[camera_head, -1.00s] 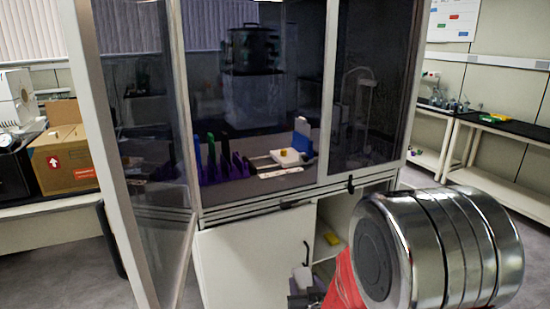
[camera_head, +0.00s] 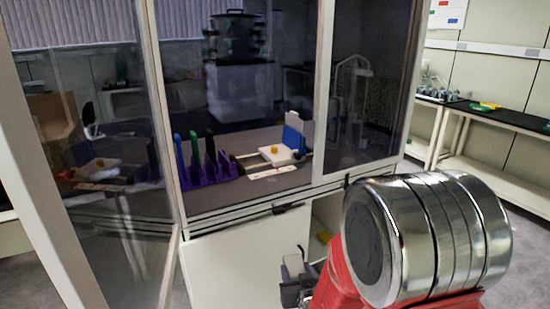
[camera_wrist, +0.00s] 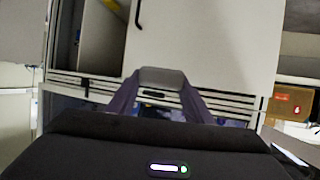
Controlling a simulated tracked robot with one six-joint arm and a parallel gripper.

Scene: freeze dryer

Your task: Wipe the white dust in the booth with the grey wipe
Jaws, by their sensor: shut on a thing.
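The booth (camera_head: 322,187) is a glass-fronted cabinet with a dark grey floor (camera_head: 240,192). I cannot pick out white dust on that floor; a pale flat strip (camera_head: 280,172) lies near its front. My gripper (camera_head: 292,268) is low in front of the booth, outside it. It is shut on the grey wipe (camera_wrist: 162,78), a pale grey block that sits between the two fingertips in the wrist view. The wipe also shows small in the head view (camera_head: 294,264). My shiny wrist joint hides part of the right side.
The booth's glass door (camera_head: 110,150) stands open at the left. Inside are a purple rack (camera_head: 212,172) with upright coloured items, a white block with a yellow knob (camera_head: 276,153) and a blue piece (camera_head: 293,138). An open cupboard (camera_head: 325,215) is below.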

